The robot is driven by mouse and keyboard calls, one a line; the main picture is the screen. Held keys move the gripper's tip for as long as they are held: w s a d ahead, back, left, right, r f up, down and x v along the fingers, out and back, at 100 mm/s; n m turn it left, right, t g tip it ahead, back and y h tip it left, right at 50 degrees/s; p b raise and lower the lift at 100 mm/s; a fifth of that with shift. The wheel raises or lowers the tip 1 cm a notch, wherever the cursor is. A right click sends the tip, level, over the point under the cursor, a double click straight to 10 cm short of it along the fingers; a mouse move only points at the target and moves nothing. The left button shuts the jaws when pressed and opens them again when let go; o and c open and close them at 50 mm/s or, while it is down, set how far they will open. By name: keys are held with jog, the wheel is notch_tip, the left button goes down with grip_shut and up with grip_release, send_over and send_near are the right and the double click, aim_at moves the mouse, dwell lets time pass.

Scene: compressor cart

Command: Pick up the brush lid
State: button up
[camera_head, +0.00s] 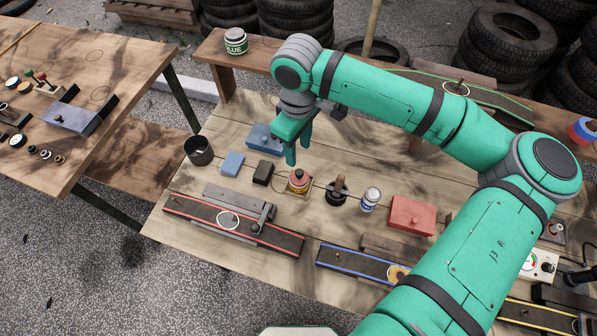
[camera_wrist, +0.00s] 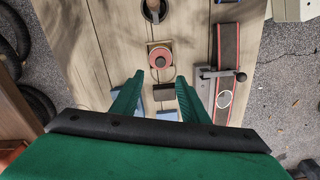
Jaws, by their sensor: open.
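No part is clearly marked as the brush lid. The likeliest is the round red top with a dark centre on a small red and yellow jar (camera_head: 299,181), which stands on the workbench. In the wrist view this red top (camera_wrist: 160,58) lies ahead of my fingers, near the middle. My gripper (camera_head: 298,150) is open and empty above the bench, up and left of the jar in the head view. In the wrist view the two green fingers of my gripper (camera_wrist: 158,98) are spread, with a dark block (camera_wrist: 163,92) seen between them.
A wooden-handled thing in a black cup (camera_head: 337,191) and a white-blue can (camera_head: 370,199) stand right of the jar. Blue blocks (camera_head: 233,164) and a black cup (camera_head: 198,150) lie left. A red-edged belt (camera_head: 205,219) lies in front. A glue tin (camera_head: 235,41) stands behind on a shelf.

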send_over(299, 171)
jog(key=f, duration=0.5)
jog(key=shift+w+a, duration=0.15)
jog(key=shift+w, duration=0.05)
jog(key=f, duration=0.3)
jog(key=shift+s+d+f, duration=0.25)
jog(key=shift+s+f, duration=0.1)
jog(key=shift+f, duration=0.7)
jog(key=shift+c, duration=0.6)
jog(key=shift+w, duration=0.15)
grip_shut()
